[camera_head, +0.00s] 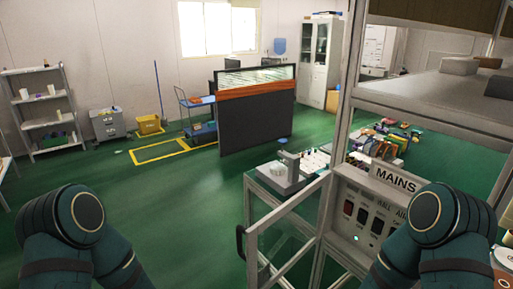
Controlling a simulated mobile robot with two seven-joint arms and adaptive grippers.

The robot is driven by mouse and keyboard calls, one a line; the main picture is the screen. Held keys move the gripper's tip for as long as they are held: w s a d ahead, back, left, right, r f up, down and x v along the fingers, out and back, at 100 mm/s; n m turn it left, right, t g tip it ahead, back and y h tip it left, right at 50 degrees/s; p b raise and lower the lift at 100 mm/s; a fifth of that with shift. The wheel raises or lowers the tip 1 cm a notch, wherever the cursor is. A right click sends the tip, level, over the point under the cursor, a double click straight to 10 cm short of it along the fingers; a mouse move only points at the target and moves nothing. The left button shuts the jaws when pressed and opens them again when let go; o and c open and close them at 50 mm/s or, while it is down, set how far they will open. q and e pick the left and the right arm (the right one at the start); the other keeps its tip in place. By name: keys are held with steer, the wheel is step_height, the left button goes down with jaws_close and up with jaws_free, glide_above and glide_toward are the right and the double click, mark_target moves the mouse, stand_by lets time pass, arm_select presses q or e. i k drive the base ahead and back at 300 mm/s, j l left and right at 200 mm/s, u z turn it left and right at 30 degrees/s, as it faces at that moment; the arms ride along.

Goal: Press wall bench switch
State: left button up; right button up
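A grey switch panel (367,199) is fixed to the metal frame at the right, under a white MAINS sign (394,180). It carries a row of small dark switches with labels above them; one label seems to read WALL, with a dark and red switch (377,224) below it. The labels are too small to read surely. A small green light (357,238) glows low on the panel. My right arm covers the panel's right part. Only arm links of both arms show at the bottom corners; both grippers are out of view.
Green floor (185,200) is clear mid-left.

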mark_target(377, 226)
steer(key=k, duration=0.25)
steer(key=k+z, duration=0.2)
steer(key=z, duration=0.2)
steer(key=k+l+z, duration=0.1)
steer(key=z, duration=0.25)
steer(key=j+z, duration=0.1)
steer(key=z, duration=0.25)
steer(key=j+z, duration=0.15)
steer(key=z, duration=0.2)
steer(key=j+z, duration=0.1)
steer(key=z, duration=0.25)
steer(key=k+j, duration=0.1)
steer(key=j, duration=1.25)
steer(key=k+j, duration=0.1)
steer(key=j, duration=1.25)
